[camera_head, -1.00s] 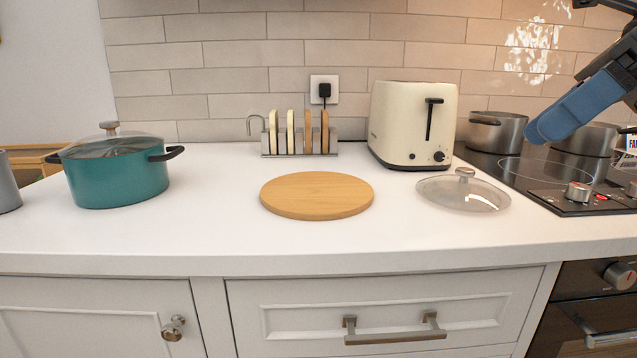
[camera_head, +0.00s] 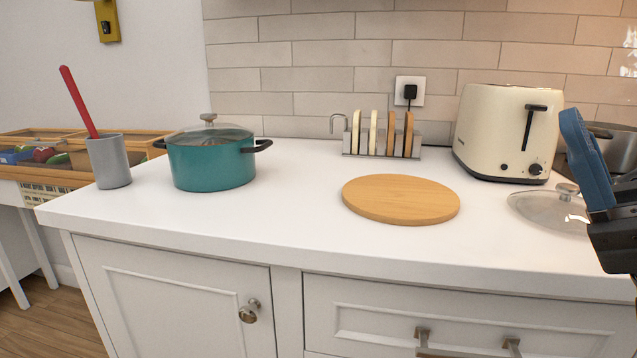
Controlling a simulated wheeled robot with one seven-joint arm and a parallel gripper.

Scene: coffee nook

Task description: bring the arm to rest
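My gripper (camera_head: 590,165) shows at the right edge, with a blue finger pointing up and a black body below it. It is partly cut off by the frame, and only one finger is clear, so its opening cannot be told. It appears in front of the glass lid and the steel pot at the right. Nothing can be seen held in it.
A teal pot (camera_head: 210,163), a grey cup (camera_head: 109,163) with a red-handled tool, a toast rack (camera_head: 383,143), a round wooden board (camera_head: 401,199), a cream toaster (camera_head: 506,132), a glass lid (camera_head: 550,207) and a steel pot (camera_head: 615,150) stand on the worktop. Its front middle is clear.

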